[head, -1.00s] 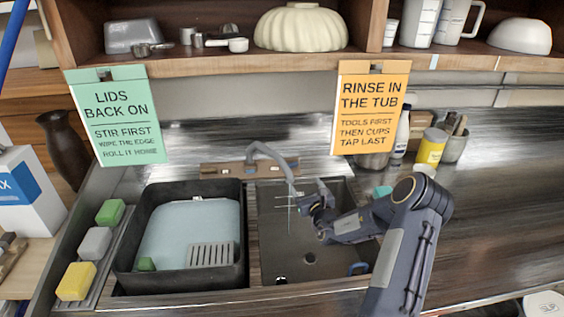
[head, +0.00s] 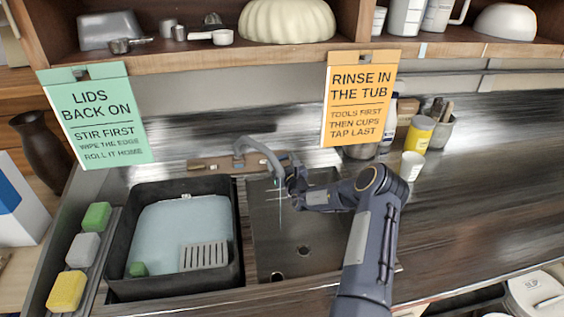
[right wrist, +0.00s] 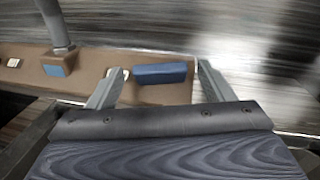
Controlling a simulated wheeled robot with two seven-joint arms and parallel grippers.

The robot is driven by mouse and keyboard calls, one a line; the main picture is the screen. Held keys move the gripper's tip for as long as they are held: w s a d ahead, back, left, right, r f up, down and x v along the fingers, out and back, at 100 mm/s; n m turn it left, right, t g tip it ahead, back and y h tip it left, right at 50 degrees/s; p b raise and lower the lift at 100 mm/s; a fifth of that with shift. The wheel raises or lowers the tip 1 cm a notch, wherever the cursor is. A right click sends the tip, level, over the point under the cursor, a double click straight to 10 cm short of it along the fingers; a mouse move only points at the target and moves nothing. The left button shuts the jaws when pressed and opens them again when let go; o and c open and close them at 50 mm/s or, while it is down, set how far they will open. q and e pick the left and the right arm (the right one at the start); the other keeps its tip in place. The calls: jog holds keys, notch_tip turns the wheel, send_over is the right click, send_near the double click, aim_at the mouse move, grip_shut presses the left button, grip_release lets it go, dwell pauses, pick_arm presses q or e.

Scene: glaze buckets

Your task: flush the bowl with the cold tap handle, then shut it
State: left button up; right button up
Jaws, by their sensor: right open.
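The grey tap (head: 262,150) rises from a brown base (head: 205,164) behind the sink and arches over the right-hand bowl (head: 318,235). A thin pale line hangs below the spout tip; I cannot tell if it is running water. My right gripper (head: 284,172) is at the tap, beside the spout. In the right wrist view, my right gripper (right wrist: 160,86) is open, its two fingers to either side of a blue handle (right wrist: 160,73) on the tap base. I see no grip on the handle. My left gripper is not in view.
A black tub (head: 120,240) with pale liquid and a grey grate stands left of the bowl. Several sponges (head: 83,250) line the far left. Two hanging signs (head: 358,105) and a shelf (head: 220,60) are above. A white cup (head: 411,165) stands right.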

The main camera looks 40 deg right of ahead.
jog(key=shift+c, duration=0.3)
jog(key=c, duration=0.9)
jog(key=m, duration=0.1)
jog(key=h+p, duration=0.1)
jog(key=m+h+p, duration=0.1)
jog(key=shift+w+a+r+m+g, duration=0.1)
jog(key=shift+a+r+m+g, duration=0.15)
jog(key=shift+m+g, duration=0.05)
jog(key=shift+f+m+g+h+p, duration=0.2)
jog(key=shift+m+g+h+p, duration=0.15)
jog(key=shift+m+h, duration=0.2)
jog(key=o, duration=1)
jog(key=shift+c, duration=0.2)
jog(key=b+v, duration=0.1)
jog(key=v, duration=0.6)
jog(key=shift+s+a, duration=0.15)
jog(key=shift+s, duration=0.2)
